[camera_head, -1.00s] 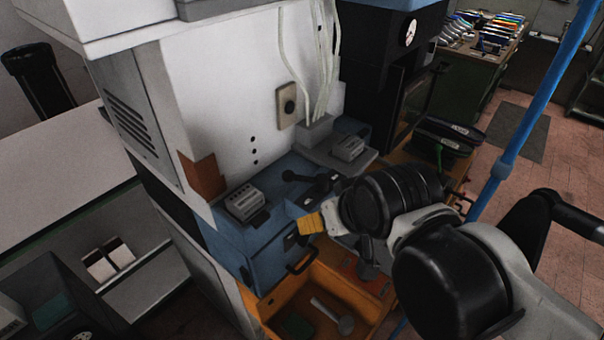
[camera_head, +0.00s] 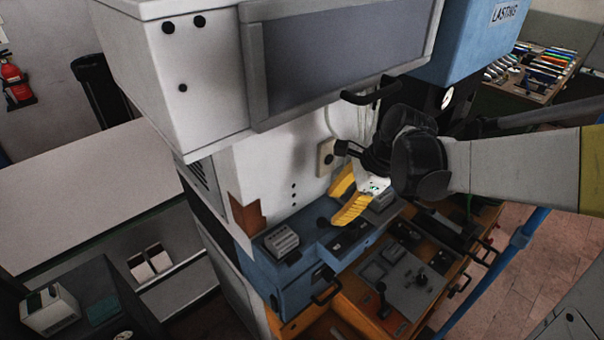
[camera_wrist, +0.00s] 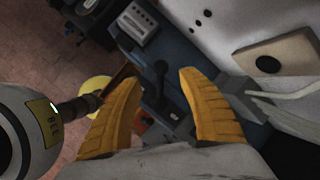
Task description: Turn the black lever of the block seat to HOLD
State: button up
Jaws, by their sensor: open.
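A black lever (camera_wrist: 160,72) with a rounded knob stands on the blue machine body (camera_wrist: 178,60) in the wrist view. It lies in the gap between the fingertips, and I see no contact. My gripper (camera_wrist: 159,84) is open and empty, its two yellow fingers either side of the lever in that view. In the head view my gripper (camera_head: 338,205) is above the blue ledge (camera_head: 298,284), and its fingers hide most of the lever's place. No HOLD marking is readable, so I cannot tell the lever's setting.
A grey counter box (camera_head: 281,242) sits left of the fingers. A white wall with a beige knob plate (camera_head: 326,158) rises behind. A grey hood (camera_head: 340,60) overhangs above. A grey control panel (camera_head: 410,285) with a small lever stands at the lower right.

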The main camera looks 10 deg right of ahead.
aim_at(324, 220)
jog(key=x, duration=0.9)
grip_shut()
